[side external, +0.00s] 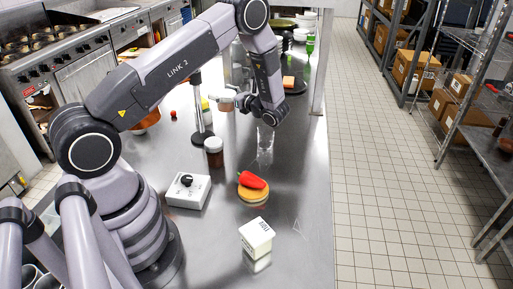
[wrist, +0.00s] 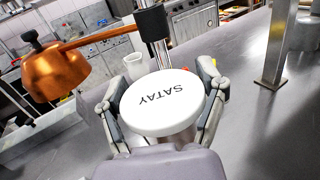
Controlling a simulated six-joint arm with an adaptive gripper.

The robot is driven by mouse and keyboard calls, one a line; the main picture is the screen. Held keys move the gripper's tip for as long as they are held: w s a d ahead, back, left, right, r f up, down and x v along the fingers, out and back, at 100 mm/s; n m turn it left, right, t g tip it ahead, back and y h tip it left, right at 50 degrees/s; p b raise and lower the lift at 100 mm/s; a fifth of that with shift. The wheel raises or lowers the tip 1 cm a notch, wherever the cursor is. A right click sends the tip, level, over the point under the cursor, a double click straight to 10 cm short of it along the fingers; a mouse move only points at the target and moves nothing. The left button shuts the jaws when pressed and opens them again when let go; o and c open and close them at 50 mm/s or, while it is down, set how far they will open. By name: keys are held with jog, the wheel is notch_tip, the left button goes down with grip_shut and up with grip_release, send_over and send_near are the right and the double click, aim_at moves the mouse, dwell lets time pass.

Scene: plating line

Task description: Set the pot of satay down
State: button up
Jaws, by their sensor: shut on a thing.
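The pot of satay has a white lid (wrist: 160,92) marked SATAY, which faces the camera in the wrist view. In the side external view the pot (side external: 226,106) is small, with a brownish body, and looks upright. My gripper (wrist: 164,108) is shut around it, one finger on each side. In the side external view my gripper (side external: 231,103) reaches in from the right, beyond the lamp post. The pot seems to be above the steel counter (side external: 300,170), but I cannot tell the gap under it.
A copper heat lamp (wrist: 55,72) hangs close by on its post (side external: 197,105). The counter's right side is mostly clear.

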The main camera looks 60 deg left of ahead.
jog(key=w+d+r+m+t+h, duration=0.25)
jog(key=w+m+t, duration=0.25)
jog(key=w+t, duration=0.3)
jog(key=w+d+r+m+t+h, duration=0.25)
jog(key=w+m+t, duration=0.25)
jog(key=w, duration=0.4)
jog(key=w+d+r+m+t+h, duration=0.2)
jog(key=w+d+r+m+t, duration=0.15)
jog(key=w+t, duration=0.45)
jog(key=shift+m+g, duration=0.4)
jog(key=shift+m, duration=0.15)
jog(key=shift+w+d+f, duration=0.1)
jog(key=shift+w+f, duration=0.05)
jog(key=shift+f, duration=3.85)
jog(key=shift+w+d+f, duration=0.15)
jog(key=shift+w+f, duration=0.05)
jog(key=shift+f, duration=3.75)
jog(key=shift+w+d+f, duration=0.1)
jog(key=shift+w+f, duration=0.05)
jog(key=shift+f, duration=3.85)
jog(key=shift+f, duration=0.6)
jog(key=o, duration=1.3)
jog(key=shift+c, duration=0.2)
